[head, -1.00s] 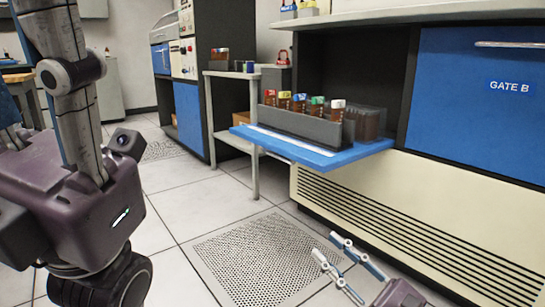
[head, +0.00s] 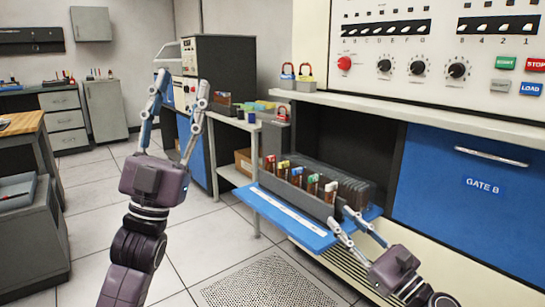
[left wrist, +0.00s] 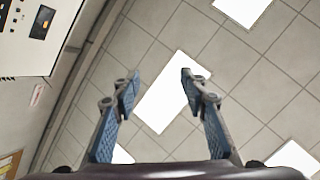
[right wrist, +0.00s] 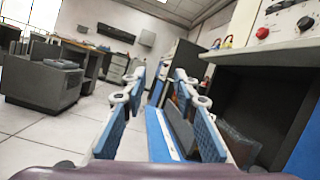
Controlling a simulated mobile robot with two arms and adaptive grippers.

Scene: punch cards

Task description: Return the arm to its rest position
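My left gripper (head: 182,95) is raised with its fingers pointing up, left of the control console in the head view. Its fingers stand wide apart with nothing between them. In the left wrist view its fingers (left wrist: 158,88) frame only the ceiling and its lights. My right gripper (head: 352,222) is at the front right of the blue shelf (head: 280,215), near the end of the card rack. Its fingers are apart. In the right wrist view the fingers (right wrist: 158,85) are also apart, with nothing gripped between them.
A dark rack (head: 297,192) of cards with coloured tops stands on the blue shelf, close to my right gripper. The blue Gate B panel (head: 470,190) is at the right. A grey side table (head: 236,122) stands behind. The tiled floor at left is open.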

